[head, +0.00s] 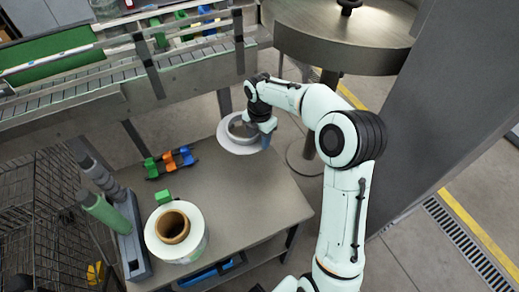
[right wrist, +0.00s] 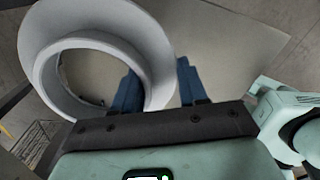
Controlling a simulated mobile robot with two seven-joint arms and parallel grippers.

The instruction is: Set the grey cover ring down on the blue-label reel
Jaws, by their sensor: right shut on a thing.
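My right gripper (head: 264,132) is shut on the wall of the grey cover ring (head: 232,145), a wide flanged ring, at the far right corner of the table. In the right wrist view the ring (right wrist: 158,55) fills the upper left. One blue finger is inside its hole and the other outside; bare tabletop shows through the hole. How high the ring is held is hard to tell. A white reel (head: 153,240) with a brown core stands at the table's front left. Its side looks pale green; I see no blue label. My left gripper is not in view.
The grey table (head: 250,195) is clear in the middle and right. Green, orange and blue clips (head: 170,162) lie at its back left. A green block (head: 163,197) is behind the reel. A roller stand (head: 130,235) stands left. A conveyor (head: 190,88) runs behind.

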